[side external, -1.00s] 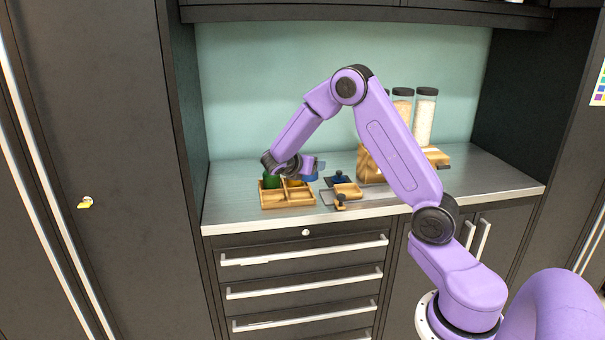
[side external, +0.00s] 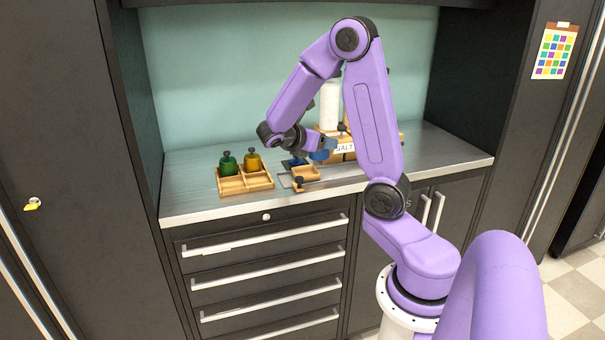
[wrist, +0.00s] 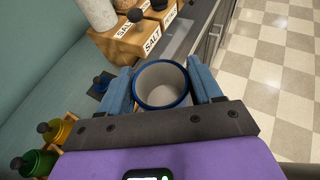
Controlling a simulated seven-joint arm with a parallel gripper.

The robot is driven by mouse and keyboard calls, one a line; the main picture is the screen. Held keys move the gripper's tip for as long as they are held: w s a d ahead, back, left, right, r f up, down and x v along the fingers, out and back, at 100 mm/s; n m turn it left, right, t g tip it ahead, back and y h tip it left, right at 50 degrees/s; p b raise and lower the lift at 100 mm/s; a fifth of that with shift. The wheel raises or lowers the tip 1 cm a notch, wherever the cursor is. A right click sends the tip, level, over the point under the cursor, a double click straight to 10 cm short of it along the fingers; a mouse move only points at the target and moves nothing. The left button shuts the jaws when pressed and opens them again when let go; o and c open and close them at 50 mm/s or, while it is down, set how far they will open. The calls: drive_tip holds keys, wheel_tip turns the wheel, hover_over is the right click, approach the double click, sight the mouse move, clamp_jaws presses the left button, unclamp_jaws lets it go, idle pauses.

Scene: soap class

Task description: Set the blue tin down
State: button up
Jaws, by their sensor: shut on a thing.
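The blue tin (wrist: 162,84), open-topped with a blue rim and pale grey inside, is between the two blue fingers of my gripper (wrist: 160,88) in the wrist view. My gripper is shut on it. In the side view my gripper (side external: 322,148) holds the blue tin (side external: 319,156) at the right of the small wooden tray. The arm partly hides the tin there. I cannot tell whether its base touches anything.
A divided wooden tray (side external: 245,181) at the left holds a green bottle (side external: 228,165) and a yellow bottle (side external: 253,162). A small wooden tray (side external: 306,173) and a dark blue knobbed piece (side external: 294,162) are close by. Wooden salt boxes (wrist: 150,42) stand behind. Bare steel counter (side external: 190,180) lies left.

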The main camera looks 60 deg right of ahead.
drive_tip(key=shift+s+d+m+g, duration=0.3)
drive_tip(key=shift+s+d+g, duration=0.1)
drive_tip(key=shift+s, duration=0.2)
drive_tip(key=shift+d+f, duration=0.1)
drive_tip(key=shift+d, duration=0.15)
drive_tip(key=w+d+f, duration=0.8)
drive_tip(key=w, duration=0.1)
drive_tip(key=shift+w+f, duration=0.1)
drive_tip(key=shift+f, duration=0.05)
drive_tip(key=shift+w+d+f, duration=0.35)
drive_tip(key=shift+d+f, duration=0.05)
drive_tip(key=shift+f, duration=1.8)
drive_tip(key=shift+f, duration=0.1)
drive_tip(key=o, duration=1.2)
